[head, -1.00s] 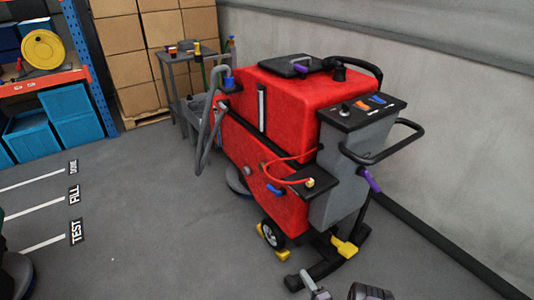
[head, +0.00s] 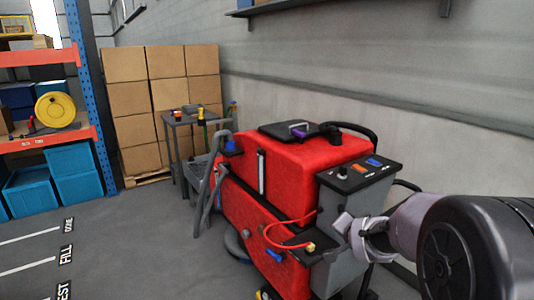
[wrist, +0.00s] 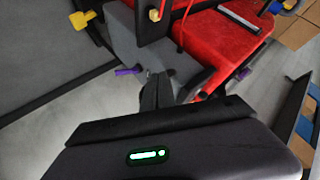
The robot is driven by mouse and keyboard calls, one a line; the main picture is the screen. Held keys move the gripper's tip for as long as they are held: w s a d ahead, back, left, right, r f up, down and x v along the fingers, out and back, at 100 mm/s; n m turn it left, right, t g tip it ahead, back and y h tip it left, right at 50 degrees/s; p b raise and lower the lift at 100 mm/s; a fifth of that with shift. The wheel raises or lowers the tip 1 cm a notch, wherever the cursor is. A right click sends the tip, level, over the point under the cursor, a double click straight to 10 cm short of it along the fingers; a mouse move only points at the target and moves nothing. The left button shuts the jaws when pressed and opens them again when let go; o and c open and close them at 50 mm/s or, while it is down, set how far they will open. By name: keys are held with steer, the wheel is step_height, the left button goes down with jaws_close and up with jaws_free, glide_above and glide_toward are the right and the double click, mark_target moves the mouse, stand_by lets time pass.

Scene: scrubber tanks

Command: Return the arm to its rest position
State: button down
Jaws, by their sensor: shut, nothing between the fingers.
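My arm reaches in from the right edge of the head view, its dark joint and grey links in front of the red scrubber machine (head: 290,155). My gripper (wrist: 156,80) shows in the wrist view as dark fingers close together, shut and empty. In that view the machine's grey rear panel (wrist: 138,42) and red body (wrist: 222,35) lie beyond the fingers. In the head view, the arm's end overlaps the machine's grey rear panel and hides part of it; I cannot tell the exact gap.
The black control panel (head: 358,174) and black handle (head: 407,185) are close to my arm. A grey wall stands behind the machine. A small table (head: 181,118), stacked cartons (head: 130,90) and a shelf with blue bins (head: 72,170) stand at the left. Floor at the lower left is clear.

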steer(key=s+a+r+n+g, duration=0.1)
steer(key=s+a+r, duration=0.25)
steer(key=s, duration=0.55)
steer(key=s+a+r+n+g, duration=0.15)
steer(key=s+r, duration=0.25)
steer(key=s, duration=0.4)
steer(key=s+a+f+n+g+y, duration=0.1)
steer(key=s+a, duration=0.2)
steer(key=s, duration=0.6)
steer(key=s+a+n+g+y, duration=0.1)
steer(key=s+a+y, duration=0.1)
steer(key=s, duration=0.8)
steer(key=shift+s+a+f+n, duration=0.25)
steer(key=shift+a+f+n, duration=0.15)
steer(key=shift+a, duration=0.35)
